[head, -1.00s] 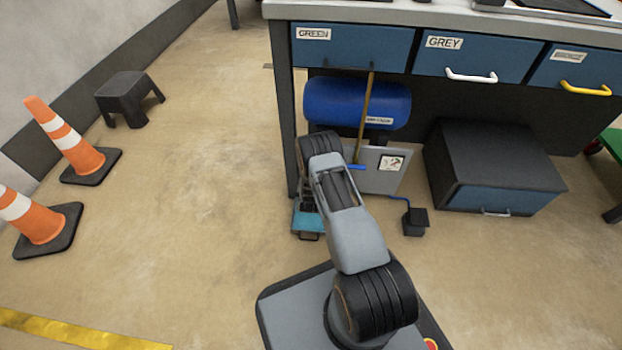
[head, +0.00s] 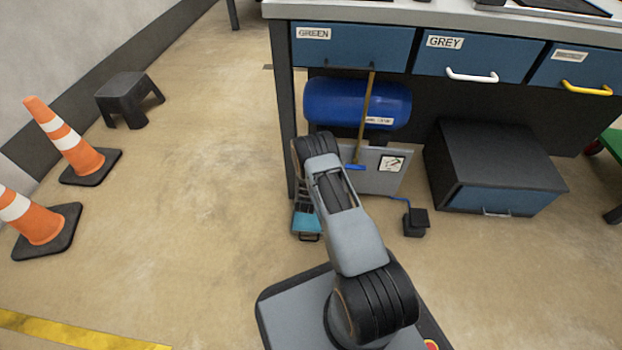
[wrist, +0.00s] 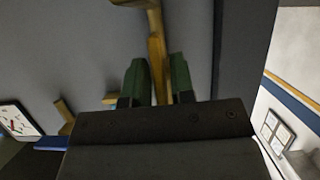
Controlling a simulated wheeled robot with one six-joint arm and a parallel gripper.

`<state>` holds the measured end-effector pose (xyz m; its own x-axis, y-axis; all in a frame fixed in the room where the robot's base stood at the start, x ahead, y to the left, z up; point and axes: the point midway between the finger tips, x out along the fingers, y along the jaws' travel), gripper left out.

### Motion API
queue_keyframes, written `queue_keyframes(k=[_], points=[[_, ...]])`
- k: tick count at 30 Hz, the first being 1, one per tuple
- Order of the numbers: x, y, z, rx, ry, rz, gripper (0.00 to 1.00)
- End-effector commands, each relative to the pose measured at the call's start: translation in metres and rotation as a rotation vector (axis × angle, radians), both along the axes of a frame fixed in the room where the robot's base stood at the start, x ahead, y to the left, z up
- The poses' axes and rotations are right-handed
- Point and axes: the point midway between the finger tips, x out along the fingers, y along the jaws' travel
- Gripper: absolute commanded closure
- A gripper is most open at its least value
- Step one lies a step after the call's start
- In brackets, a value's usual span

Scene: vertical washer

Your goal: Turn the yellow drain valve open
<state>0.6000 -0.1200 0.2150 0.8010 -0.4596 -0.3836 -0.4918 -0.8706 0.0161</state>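A yellow bar with a short crosspiece at its top, which looks like the yellow drain valve (wrist: 156,50), stands in front of a grey surface in the wrist view. My gripper (wrist: 160,78) has its two green fingers on either side of the bar's lower part. The fingers are close to it, and I cannot tell whether they touch or press on it. In the head view, my arm hides the gripper and the valve.
A yellow-brown rod (head: 367,115) and a blue piece (head: 355,167) stand before the grey panel (head: 385,180). A blue cylinder (head: 345,100) lies under the bench. A black cabinet (head: 495,160) is at right. Orange cones (head: 72,145) and a black stool (head: 128,95) stand left.

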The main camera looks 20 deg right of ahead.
Motion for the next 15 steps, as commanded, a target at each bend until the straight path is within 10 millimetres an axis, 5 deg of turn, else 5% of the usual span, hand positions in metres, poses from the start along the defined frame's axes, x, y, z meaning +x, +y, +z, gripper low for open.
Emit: queue_keyframes(k=[4, 15], points=[[0.0002, -0.0018, 0.0011, 0.000, -0.004, -0.006, 0.64], [-0.0069, 0.0061, 0.0060, 0.000, 0.000, 0.002, 0.64]])
